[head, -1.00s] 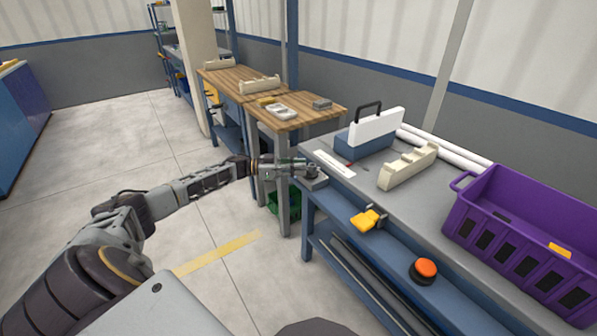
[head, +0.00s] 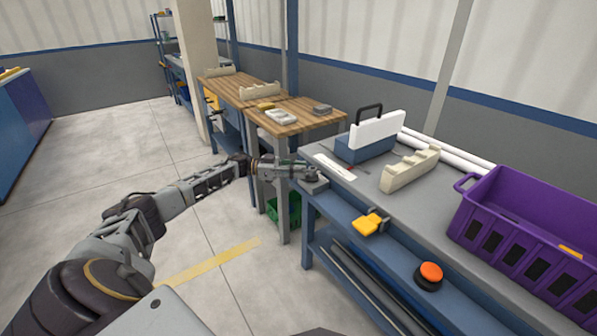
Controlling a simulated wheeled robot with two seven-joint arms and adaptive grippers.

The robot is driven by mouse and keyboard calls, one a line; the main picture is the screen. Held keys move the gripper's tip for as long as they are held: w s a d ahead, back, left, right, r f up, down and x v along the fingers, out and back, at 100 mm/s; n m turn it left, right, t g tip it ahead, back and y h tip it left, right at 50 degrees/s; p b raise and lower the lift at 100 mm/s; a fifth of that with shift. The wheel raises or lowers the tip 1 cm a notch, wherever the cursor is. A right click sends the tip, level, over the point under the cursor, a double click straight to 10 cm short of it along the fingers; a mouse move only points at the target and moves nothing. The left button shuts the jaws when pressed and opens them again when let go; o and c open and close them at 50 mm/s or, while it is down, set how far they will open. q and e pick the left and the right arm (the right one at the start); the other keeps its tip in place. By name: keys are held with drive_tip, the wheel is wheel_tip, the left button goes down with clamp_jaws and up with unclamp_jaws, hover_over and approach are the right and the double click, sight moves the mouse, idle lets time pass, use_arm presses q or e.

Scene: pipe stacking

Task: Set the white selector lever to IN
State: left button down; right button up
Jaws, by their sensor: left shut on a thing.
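My left gripper (head: 309,173) reaches in from the left to the near left corner of the grey-topped bench (head: 375,192). It is shut at a small grey block (head: 315,187) on that corner. The white selector lever cannot be made out apart from the gripper; the fingers hide what they hold, which appears to be the lever on this block. No IN marking is readable. A white strip with a small red mark (head: 335,167) lies on the bench just right of the gripper. My right gripper is not in view.
A blue box with a white panel and black handle (head: 376,132), a cream notched rack (head: 411,168) and a purple bin (head: 520,235) stand on the bench. A yellow part (head: 370,223) and an orange button (head: 431,272) sit on its front. Floor at left is clear.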

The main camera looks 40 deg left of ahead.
use_arm(q)
drive_tip(key=c, duration=1.5)
unclamp_jaws()
drive_tip(key=shift+o, duration=0.2)
drive_tip(key=shift+a, duration=0.1)
drive_tip(key=v, duration=1.2)
